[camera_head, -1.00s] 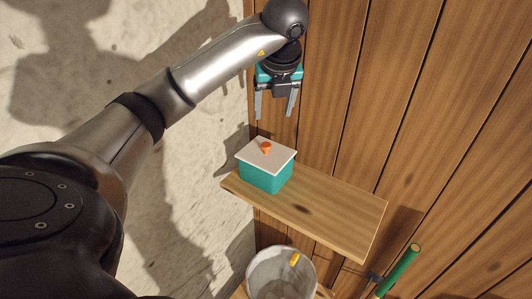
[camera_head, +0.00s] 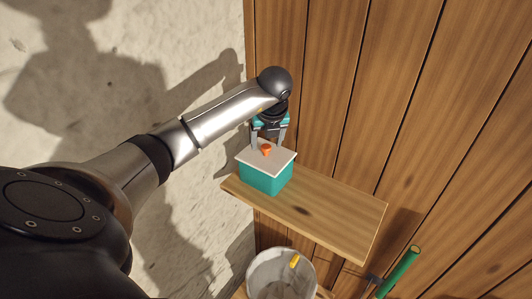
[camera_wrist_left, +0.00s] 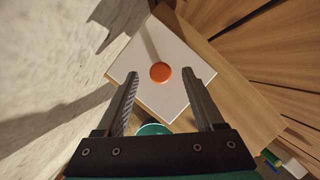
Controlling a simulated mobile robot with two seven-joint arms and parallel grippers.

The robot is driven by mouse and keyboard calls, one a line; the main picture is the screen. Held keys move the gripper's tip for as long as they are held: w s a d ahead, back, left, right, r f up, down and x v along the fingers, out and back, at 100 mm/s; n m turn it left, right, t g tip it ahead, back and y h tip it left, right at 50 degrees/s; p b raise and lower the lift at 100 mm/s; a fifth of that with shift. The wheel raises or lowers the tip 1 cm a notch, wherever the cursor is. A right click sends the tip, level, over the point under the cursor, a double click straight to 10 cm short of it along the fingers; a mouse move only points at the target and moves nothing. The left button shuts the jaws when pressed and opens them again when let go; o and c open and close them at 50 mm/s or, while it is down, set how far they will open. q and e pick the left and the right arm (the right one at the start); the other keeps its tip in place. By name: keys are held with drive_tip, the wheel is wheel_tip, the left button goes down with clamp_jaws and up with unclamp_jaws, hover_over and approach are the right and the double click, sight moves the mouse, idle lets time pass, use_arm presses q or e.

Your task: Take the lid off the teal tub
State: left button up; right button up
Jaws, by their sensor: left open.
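The teal tub (camera_head: 265,179) stands on a wooden shelf, near its left end. Its flat white lid (camera_head: 275,162) lies on top, with an orange knob (camera_head: 266,149) in the middle. My left gripper (camera_head: 268,146) is above the lid, pointing down. In the left wrist view its two fingers (camera_wrist_left: 165,88) are spread apart with nothing between them, and the orange knob (camera_wrist_left: 160,72) shows just beyond the tips. The white lid (camera_wrist_left: 172,98) hides most of the tub there. My right gripper is not in view.
The wooden shelf (camera_head: 330,213) is bare to the right of the tub. A plank wall (camera_head: 350,90) rises behind it and a pale wall (camera_head: 180,60) is on the left. Below are a grey bucket (camera_head: 262,270) with something yellow at its rim and a green rod (camera_head: 398,272).

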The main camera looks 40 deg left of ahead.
use_arm(q)
drive_tip(key=shift+x, duration=0.85)
drive_tip(key=shift+c, duration=0.2)
clamp_jaws()
drive_tip(key=shift+r, duration=0.1)
